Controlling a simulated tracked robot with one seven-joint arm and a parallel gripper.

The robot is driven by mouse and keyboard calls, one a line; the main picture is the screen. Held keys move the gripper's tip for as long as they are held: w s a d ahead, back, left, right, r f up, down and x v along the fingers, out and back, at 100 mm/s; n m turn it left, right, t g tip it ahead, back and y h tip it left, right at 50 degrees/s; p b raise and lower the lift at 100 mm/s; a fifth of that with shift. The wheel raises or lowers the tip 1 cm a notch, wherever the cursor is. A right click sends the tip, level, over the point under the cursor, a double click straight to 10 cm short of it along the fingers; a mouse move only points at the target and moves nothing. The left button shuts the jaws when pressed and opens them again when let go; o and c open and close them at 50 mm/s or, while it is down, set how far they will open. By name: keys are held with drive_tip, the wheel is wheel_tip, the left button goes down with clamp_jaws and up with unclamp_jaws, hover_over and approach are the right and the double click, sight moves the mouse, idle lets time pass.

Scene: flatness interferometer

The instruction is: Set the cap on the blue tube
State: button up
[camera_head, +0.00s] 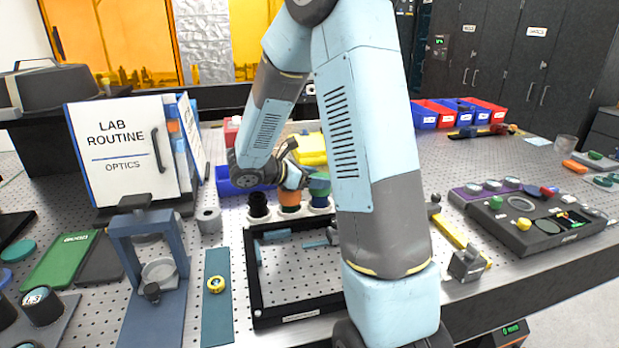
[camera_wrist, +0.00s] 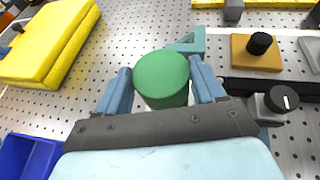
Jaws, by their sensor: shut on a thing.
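The cap is a green round piece (camera_wrist: 162,78) between the two light-blue fingers of my gripper (camera_wrist: 162,82) in the wrist view. My gripper is shut on it. In the head view the green cap (camera_head: 319,181) appears just above the blue tube (camera_head: 319,201), which stands in a white ring holder at the right end of a short row. I cannot tell whether cap and tube touch. The orange tube (camera_head: 289,199) and a black tube (camera_head: 258,205) stand to its left. The blue tube is hidden under the cap in the wrist view.
A black frame (camera_head: 255,300) lies in front of the tubes. A yellow stack (camera_head: 312,150) and a blue bin (camera_head: 232,186) sit behind them. A white binder labelled Lab Routine (camera_head: 118,150) stands left. My arm hides bench to the right.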

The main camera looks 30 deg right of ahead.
drive_tip(key=shift+f, duration=0.1)
drive_tip(key=o, duration=1.1)
drive_tip(key=v, duration=1.3)
drive_tip(key=shift+a, duration=0.4)
